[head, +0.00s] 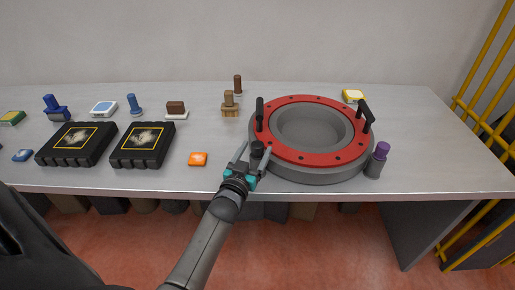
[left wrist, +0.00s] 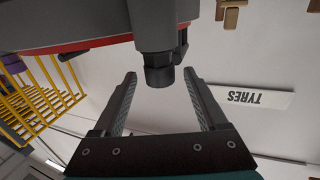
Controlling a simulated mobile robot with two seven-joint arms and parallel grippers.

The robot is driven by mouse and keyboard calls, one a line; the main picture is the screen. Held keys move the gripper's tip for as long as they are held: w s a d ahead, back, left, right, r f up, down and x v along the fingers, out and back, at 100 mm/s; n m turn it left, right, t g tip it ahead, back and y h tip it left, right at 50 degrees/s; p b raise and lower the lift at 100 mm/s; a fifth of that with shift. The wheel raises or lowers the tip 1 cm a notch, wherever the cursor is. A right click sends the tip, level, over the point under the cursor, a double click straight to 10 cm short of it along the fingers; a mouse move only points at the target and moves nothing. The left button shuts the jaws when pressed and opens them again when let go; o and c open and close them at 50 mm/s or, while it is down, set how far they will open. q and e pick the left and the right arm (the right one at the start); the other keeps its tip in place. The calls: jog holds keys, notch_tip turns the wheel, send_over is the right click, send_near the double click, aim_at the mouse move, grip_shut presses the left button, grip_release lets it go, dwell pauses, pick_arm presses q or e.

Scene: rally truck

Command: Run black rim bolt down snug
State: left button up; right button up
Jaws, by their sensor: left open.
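The round grey wheel piece with a red ring rim (head: 330,155) stands on the table, with black handles on it. The black rim bolt (head: 257,148) sits at the rim's left front edge. In the left wrist view the black bolt (left wrist: 159,75) shows close up, its head pointing down in the picture. My left gripper (head: 254,154) is open, with its fingers on either side of the bolt; in the left wrist view the fingers (left wrist: 162,105) stand apart from the bolt, with a gap on each side. My right gripper is not in view.
A purple-topped grey piece (head: 378,162) stands close to the wheel's right. A yellow rack (head: 485,100) stands at the right.

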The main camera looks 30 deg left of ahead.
pick_arm(q)
jog(key=shift+x, duration=1.2)
grip_shut()
